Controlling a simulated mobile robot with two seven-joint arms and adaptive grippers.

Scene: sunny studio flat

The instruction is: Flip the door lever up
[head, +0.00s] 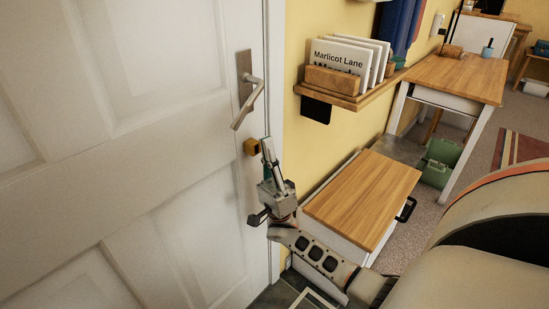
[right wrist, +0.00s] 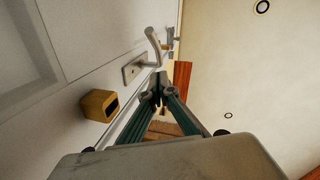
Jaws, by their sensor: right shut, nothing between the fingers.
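The metal door lever (head: 248,104) is on the white door (head: 150,130), near its right edge. It slants down and to the left from its narrow backplate (head: 243,66). My right gripper (head: 267,146) is below and slightly right of the lever, pointing up, with a visible gap to it. Its fingers are together and empty. In the right wrist view, the lever (right wrist: 153,45) and its plate (right wrist: 135,69) lie beyond the closed fingertips (right wrist: 160,84). My left gripper is in neither view.
A small brass-coloured block (head: 251,147) is on the door close to my right fingers. Right of the door, a wall shelf (head: 350,101) carries a letter holder. A wood-topped cabinet (head: 365,195) stands below, beside my right arm. A desk (head: 455,79) is further back.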

